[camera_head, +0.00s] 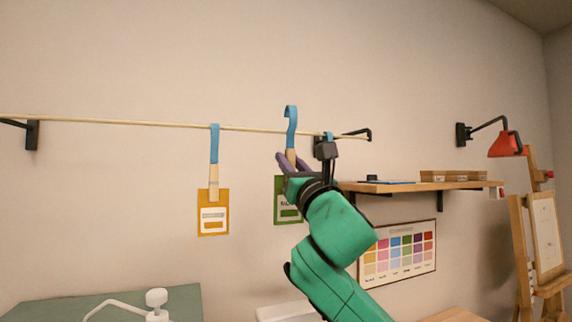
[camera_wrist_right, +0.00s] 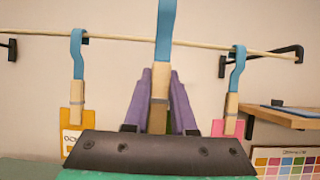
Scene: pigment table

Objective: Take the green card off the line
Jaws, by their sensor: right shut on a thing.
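The green card (camera_head: 280,216) hangs from a wooden peg (camera_wrist_right: 159,84) with a blue hook (camera_head: 291,118). My right gripper (camera_head: 291,159), with purple fingers, is shut on this peg. In the head view the hook's top stands well above the line (camera_head: 255,129), higher than the yellow card's hook. In the right wrist view the hook runs up past the line and out of the picture. My left gripper is not in view.
A yellow card (camera_head: 213,216) hangs to the left and a pink card (camera_wrist_right: 228,128) to the right of my gripper. A wall bracket (camera_head: 357,134) holds the line's right end. A wooden shelf (camera_head: 420,186) and colour chart (camera_head: 398,252) are further right.

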